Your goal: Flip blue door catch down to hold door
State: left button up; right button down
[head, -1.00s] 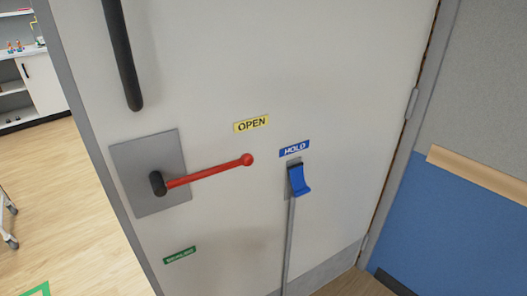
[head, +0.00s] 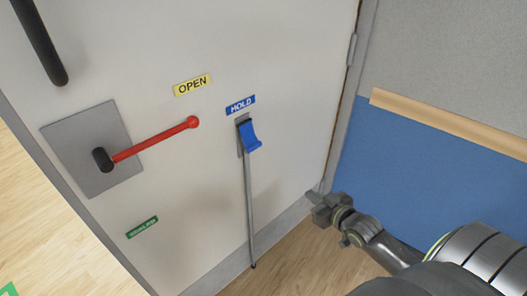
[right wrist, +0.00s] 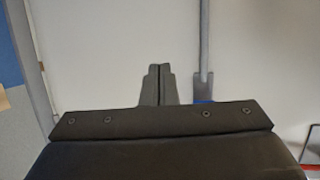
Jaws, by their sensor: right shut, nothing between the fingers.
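The blue door catch (head: 251,136) is a curved paddle on a grey plate on the pale door (head: 290,60), under the blue HOLD label (head: 240,104). A thin grey rod (head: 250,210) runs from it down to near the floor. My right gripper (head: 322,208) is shut and empty, right of the catch and lower in the picture, apart from it. In the right wrist view its closed fingers (right wrist: 157,85) point at the door. There the rod (right wrist: 204,40) is right of them, and only a sliver of the catch (right wrist: 203,101) shows above my gripper body. My left gripper is out of view.
A red lever (head: 155,140) sits on a metal plate left of the catch, below the yellow OPEN label (head: 192,85). A dark door handle (head: 40,40) is at upper left. The blue and grey wall with a wooden rail (head: 450,122) stands right of the door.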

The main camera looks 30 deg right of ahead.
jog(key=a+r+n+t+y, duration=0.25)
jog(key=a+r, duration=0.35)
jog(key=r, duration=0.6)
jog(key=b, duration=0.1)
send_near(256, 148)
jog(key=shift+m+g+y, duration=0.25)
jog(key=shift+m+y, duration=0.1)
jog(key=x, duration=0.5)
jog(key=shift+w+d+r, duration=0.1)
jog(key=shift+w+d, duration=0.05)
jog(key=shift+w, duration=0.15)
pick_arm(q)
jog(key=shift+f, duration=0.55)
pick_arm(e)
jog(key=shift+w, duration=0.7)
pick_arm(q)
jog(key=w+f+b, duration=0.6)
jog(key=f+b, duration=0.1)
jog(key=b, duration=0.6)
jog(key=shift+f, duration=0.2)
pick_arm(e)
jog(key=t, duration=0.1)
jog(key=w+f+t, duration=0.2)
jog(key=t, duration=0.1)
jog(key=shift+w+a+f+y, duration=0.2)
jog(key=shift+a+f+y, duration=0.05)
jog(key=shift+a+y, duration=0.15)
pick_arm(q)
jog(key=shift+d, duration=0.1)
